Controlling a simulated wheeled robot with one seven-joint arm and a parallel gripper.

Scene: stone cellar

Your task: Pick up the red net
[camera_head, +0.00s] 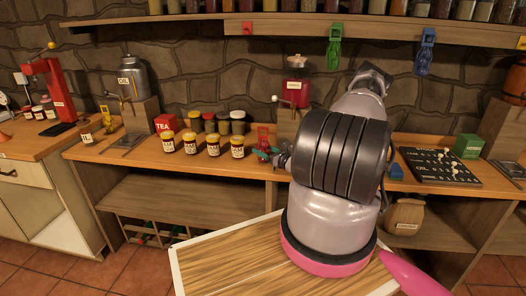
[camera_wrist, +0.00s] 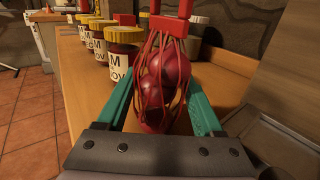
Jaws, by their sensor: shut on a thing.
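The red net (camera_wrist: 163,85) holds round dark red things and has a red holder at its top. In the wrist view it sits between the teal fingers of my gripper (camera_wrist: 166,62), which is shut on it. In the head view the red net (camera_head: 263,137) shows small above the counter's front part, with my gripper (camera_head: 272,155) at it and my arm reaching in from the right. I cannot tell whether the net's bottom touches the counter.
Yellow-lidded jars (camera_head: 213,145) stand left of the net on the wooden counter (camera_head: 240,167). A red-topped dispenser (camera_head: 295,92) stands behind. A green net (camera_head: 334,50) and a blue net (camera_head: 425,55) hang from the shelf (camera_head: 290,22). A dark board (camera_head: 437,166) lies at right.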

